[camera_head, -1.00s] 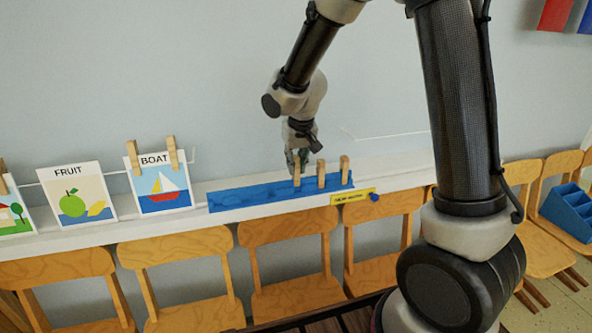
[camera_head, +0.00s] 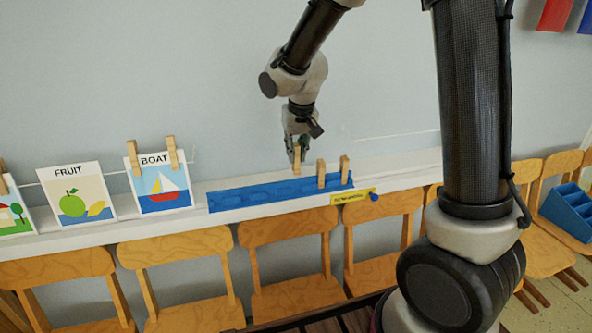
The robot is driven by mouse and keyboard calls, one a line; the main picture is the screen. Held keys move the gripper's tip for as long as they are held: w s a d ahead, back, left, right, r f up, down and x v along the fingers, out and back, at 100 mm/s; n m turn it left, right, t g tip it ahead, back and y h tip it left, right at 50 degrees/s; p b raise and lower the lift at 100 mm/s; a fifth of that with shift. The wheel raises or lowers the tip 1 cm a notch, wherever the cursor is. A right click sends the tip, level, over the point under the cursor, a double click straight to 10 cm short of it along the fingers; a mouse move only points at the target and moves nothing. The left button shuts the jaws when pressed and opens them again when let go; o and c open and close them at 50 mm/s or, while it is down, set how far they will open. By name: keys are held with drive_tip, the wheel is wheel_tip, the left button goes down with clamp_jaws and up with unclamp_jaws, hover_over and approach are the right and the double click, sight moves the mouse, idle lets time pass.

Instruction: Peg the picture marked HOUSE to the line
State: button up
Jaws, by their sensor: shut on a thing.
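The house picture (camera_head: 17,216) is cut off at the left edge. Its label is out of frame, and a wooden peg (camera_head: 3,186) shows at its top. My gripper (camera_head: 298,153) is shut on a wooden peg (camera_head: 297,157) just above the blue peg rack (camera_head: 250,197). Two more pegs, a middle one (camera_head: 321,173) and a right one (camera_head: 344,169), stand upright at the rack's right end. The line (camera_head: 113,170) runs behind the pictures at the left.
The FRUIT picture (camera_head: 77,196) shows no pegs. The BOAT picture (camera_head: 158,184) has two pegs on its top edge. A white ledge (camera_head: 120,232) carries these things, with wooden chairs (camera_head: 177,262) below.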

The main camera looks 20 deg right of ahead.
drive_tip(key=shift+s+r, duration=0.25)
drive_tip(key=shift+s, duration=1)
drive_tip(key=shift+s+r, duration=0.25)
drive_tip(key=shift+s, duration=1)
